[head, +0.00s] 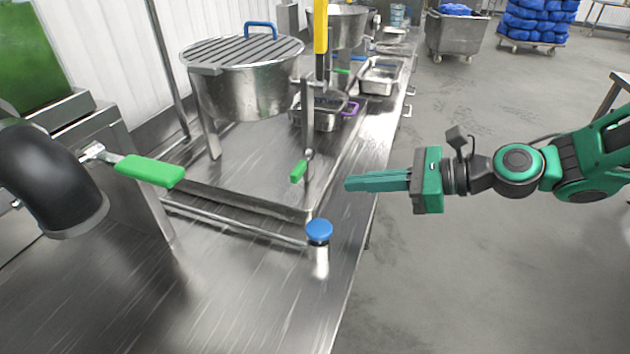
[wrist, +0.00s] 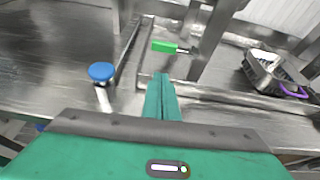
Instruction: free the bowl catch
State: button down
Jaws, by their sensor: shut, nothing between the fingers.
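A large steel bowl (head: 245,88) with a slatted lid and blue handle stands on posts at the upper left of the head view. A small green lever (head: 299,171) hangs on an upright post at the bowl stand's near right; it also shows in the wrist view (wrist: 165,46). A blue-topped knob (head: 319,231) stands on the bench front, and in the wrist view (wrist: 101,72) it is left of my fingers. I cannot tell which of these is the catch. My gripper (head: 348,184) is shut and empty, right of the green lever and apart from it, pointing left (wrist: 163,77).
A bigger green-handled lever (head: 150,170) and a dark curved pipe (head: 50,180) are at the left. A steel pan with a purple handle (head: 350,109) lies behind the post. The floor right of the bench is clear near my arm.

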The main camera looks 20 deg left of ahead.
aim_at(298, 172)
jog(key=shift+a+r+m, duration=0.3)
jog(key=x, duration=1)
dwell(0.4)
jog(key=shift+d+r, duration=0.1)
jog(key=shift+r, duration=0.05)
